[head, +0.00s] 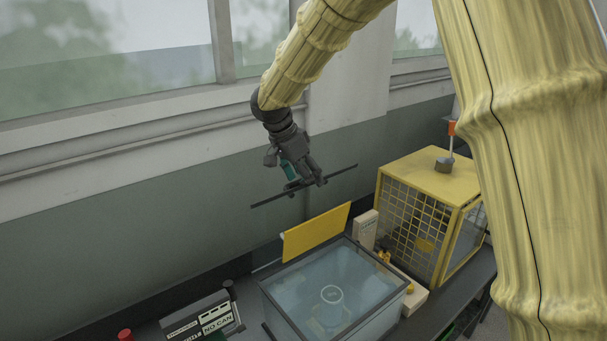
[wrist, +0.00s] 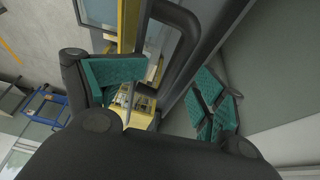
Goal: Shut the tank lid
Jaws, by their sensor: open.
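The tank (head: 265,293) is a glass box with a dark rim and pale blue liquid, at lower middle in the head view. Its top looks open, with a white ring-shaped part (head: 332,294) inside. A long dark bar (head: 341,173) stands above the tank's back side and looks like the raised lid's top edge. My gripper (head: 303,183) is at this bar, fingers pointing down. In the wrist view, the open teal-padded fingers (wrist: 165,88) are either side of a dark looped handle (wrist: 180,55). Contact cannot be told.
A yellow mesh-sided guard box (head: 430,185) stands right of the tank. A box with a "NO CAN" label (head: 203,318) and a red button (head: 125,335) are at lower left. The wall with windows is close behind my gripper.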

